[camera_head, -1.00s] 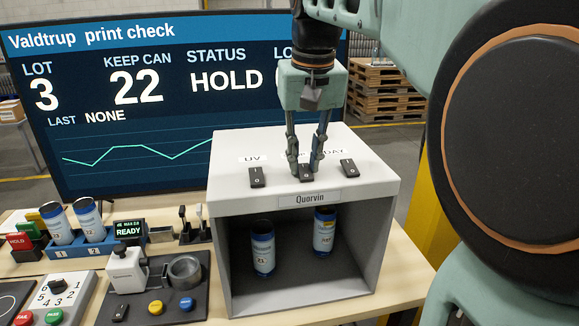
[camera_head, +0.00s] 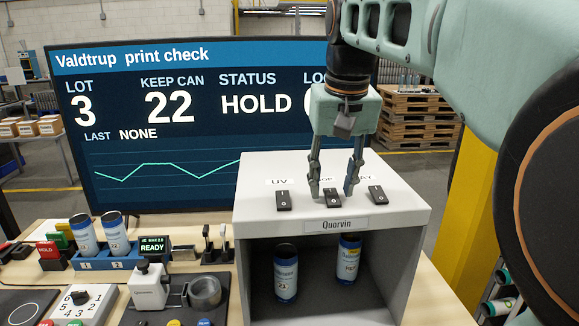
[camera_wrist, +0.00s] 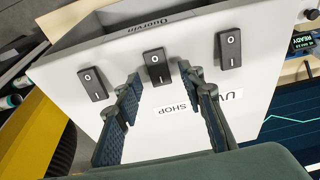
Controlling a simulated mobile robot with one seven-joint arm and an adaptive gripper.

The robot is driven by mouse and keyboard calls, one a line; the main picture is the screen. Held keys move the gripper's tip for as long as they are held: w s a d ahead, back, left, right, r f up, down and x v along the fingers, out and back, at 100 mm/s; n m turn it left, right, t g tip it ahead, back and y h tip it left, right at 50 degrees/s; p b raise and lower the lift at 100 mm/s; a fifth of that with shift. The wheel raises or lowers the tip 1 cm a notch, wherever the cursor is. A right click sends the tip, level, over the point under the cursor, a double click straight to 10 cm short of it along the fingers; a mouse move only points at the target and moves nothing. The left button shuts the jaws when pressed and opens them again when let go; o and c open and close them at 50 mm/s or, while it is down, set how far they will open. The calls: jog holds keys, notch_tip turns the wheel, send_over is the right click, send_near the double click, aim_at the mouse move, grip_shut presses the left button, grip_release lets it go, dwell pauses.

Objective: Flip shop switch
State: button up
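The light box (camera_head: 250,200) marked Quorvin has a row of three black rocker switches on its white top. The middle one is the shop switch (camera_head: 333,198). It also shows in the wrist view (camera_wrist: 157,67), with the SHOP label (camera_wrist: 172,108) near it. My gripper (camera_head: 333,188) points down over the box top, right by the shop switch. Its two fingers are apart with nothing held between them. In the wrist view the gripper (camera_wrist: 165,95) has a finger on each side of the label, and the shop switch lies just past the tips. Contact with the switch cannot be told.
The UV switch (camera_head: 283,200) and the right-hand switch (camera_head: 376,194) stand close on either side. Two cans, one of them at left (camera_head: 286,275), stand inside the box. A large screen (camera_head: 180,130) stands behind. A blue can rack (camera_head: 105,262) is at left.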

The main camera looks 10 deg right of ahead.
aim_at(335, 204)
jog(key=v, duration=1.1)
jog(key=shift+s+r, duration=0.15)
jog(key=shift+r, duration=0.25)
